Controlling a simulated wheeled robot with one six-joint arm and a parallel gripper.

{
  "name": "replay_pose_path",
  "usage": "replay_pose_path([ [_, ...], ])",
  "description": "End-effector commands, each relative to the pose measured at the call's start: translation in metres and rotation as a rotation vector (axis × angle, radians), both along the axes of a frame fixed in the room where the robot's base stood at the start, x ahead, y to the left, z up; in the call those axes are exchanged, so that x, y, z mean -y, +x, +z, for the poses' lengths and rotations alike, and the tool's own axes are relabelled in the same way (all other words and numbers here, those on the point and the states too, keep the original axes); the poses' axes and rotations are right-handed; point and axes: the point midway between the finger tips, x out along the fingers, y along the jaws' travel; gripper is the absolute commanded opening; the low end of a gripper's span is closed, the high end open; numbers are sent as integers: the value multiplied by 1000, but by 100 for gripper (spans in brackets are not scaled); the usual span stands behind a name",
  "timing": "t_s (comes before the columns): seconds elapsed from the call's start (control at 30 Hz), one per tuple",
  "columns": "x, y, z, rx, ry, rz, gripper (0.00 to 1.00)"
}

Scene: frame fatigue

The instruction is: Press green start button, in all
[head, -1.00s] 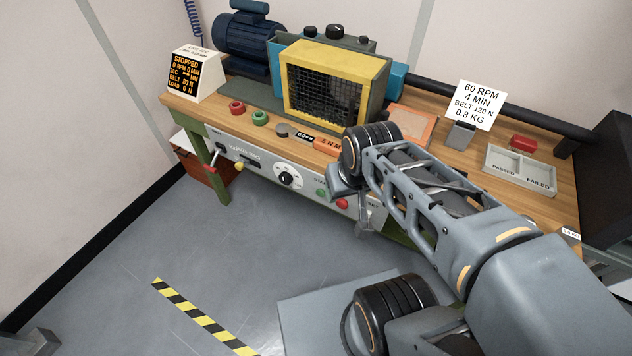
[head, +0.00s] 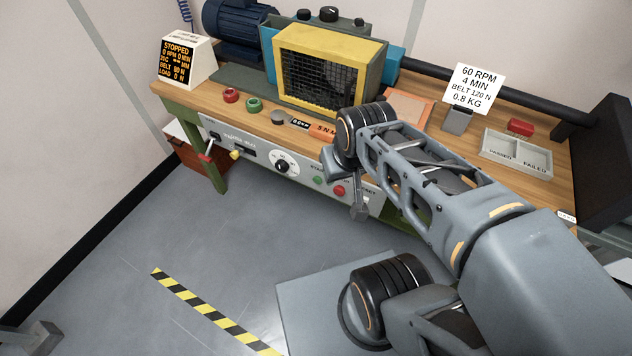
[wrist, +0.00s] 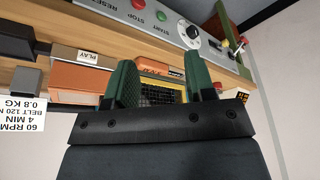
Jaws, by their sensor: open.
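The green start button (head: 317,181) is on the grey front panel (head: 263,160) of the bench, left of a red stop button (head: 339,190). The green button also shows at the top of the wrist view (wrist: 160,16), beside the red one (wrist: 138,4). My gripper (wrist: 160,64) has its two green fingers spread apart with nothing between them. In the wrist view the buttons lie beyond the fingertips, apart from them. In the head view my arm's end hangs in front of the bench, just right of the red button; the fingers are not clear there.
A dial (head: 282,167) and a yellow knob (head: 236,154) are left of the button. A yellow-framed guard (head: 330,45), a display reading STOPPED (head: 178,60), a sign card (head: 473,88) and a two-part tray (head: 517,155) stand on the bench.

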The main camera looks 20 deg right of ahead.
Motion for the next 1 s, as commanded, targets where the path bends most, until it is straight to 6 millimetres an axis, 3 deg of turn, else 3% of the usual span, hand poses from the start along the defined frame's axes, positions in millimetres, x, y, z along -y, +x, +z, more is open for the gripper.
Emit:
replay_pose_path([
  [0.07, 0, 0, 0, 0, 0, 0, 42],
  [0.5, 0, 0, 0, 0, 0, 0, 0],
  [1.0, 0, 0, 0, 0, 0, 0, 0],
])
